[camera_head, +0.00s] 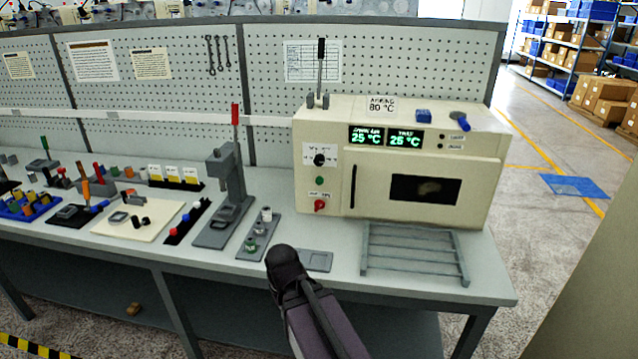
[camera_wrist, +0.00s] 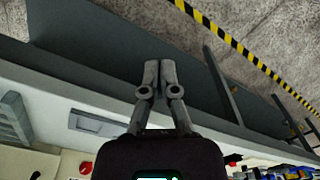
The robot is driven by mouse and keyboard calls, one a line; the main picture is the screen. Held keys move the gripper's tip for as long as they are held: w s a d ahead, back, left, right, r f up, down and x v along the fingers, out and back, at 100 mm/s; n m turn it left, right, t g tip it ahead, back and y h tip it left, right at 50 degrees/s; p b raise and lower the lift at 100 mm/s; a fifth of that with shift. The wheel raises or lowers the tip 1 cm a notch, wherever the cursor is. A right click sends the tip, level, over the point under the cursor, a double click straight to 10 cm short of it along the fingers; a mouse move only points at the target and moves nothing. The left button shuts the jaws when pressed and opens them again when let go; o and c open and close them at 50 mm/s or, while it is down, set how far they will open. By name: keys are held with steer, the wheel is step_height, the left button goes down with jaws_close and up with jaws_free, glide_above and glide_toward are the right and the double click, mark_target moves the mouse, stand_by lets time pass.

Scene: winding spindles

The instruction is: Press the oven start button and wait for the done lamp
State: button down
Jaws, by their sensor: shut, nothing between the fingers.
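The cream oven (camera_head: 275,0) is not at that corner; its body (camera_head: 330,150) stands at the right end of the bench, door shut with a dark window (camera_head: 424,189). Its left panel has a black knob (camera_head: 319,160), a green button (camera_head: 320,181) and a red knob (camera_head: 320,205); the labels are too small to read. Two displays (camera_head: 385,137) both read 25 °C. Two small lamps (camera_head: 440,141) look dark. My gripper (camera_wrist: 160,64) is shut and empty in the wrist view, out beyond the bench's front edge, apart from the oven. My dark arm shows in front of the bench in the head view.
A wire rack (camera_head: 415,268) lies before the oven door, with a flat grey plate (camera_head: 314,261) left of it. A press with a red handle (camera_head: 227,185) and small trays fill the bench leftward.

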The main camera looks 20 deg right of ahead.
mark_target(319, 181)
steer(key=shift+w, duration=0.1)
stand_by(0.3)
steer(key=w+d+r+t+y+b, duration=0.1)
steer(key=w+d+t+y+b, duration=0.2)
steer(key=w, duration=0.7)
steer(key=w+d+r+t+y+b, duration=0.1)
steer(key=w+r+t+y, duration=0.3)
steer(key=w, duration=0.6)
steer(key=w+d+r+m+t+h+b, duration=0.1)
steer(key=w+d+t, duration=0.3)
steer(key=d, duration=0.4)
steer(key=w+d+r+m+t+h+b, duration=0.1)
steer(key=w+d+r+m+t+h, duration=0.1)
steer(key=w+d, duration=0.5)
steer(key=shift+w+d+r+m+t+h, duration=0.35)
steer(key=shift+d+r+m+t, duration=0.5)
steer(key=shift+d+m+t, duration=0.4)
steer(key=shift+d+t, duration=0.1)
steer(key=shift+t, duration=0.15)
steer(key=w+d, duration=0.4)
steer(key=w, duration=0.3)
steer(key=shift+d, duration=0.4)
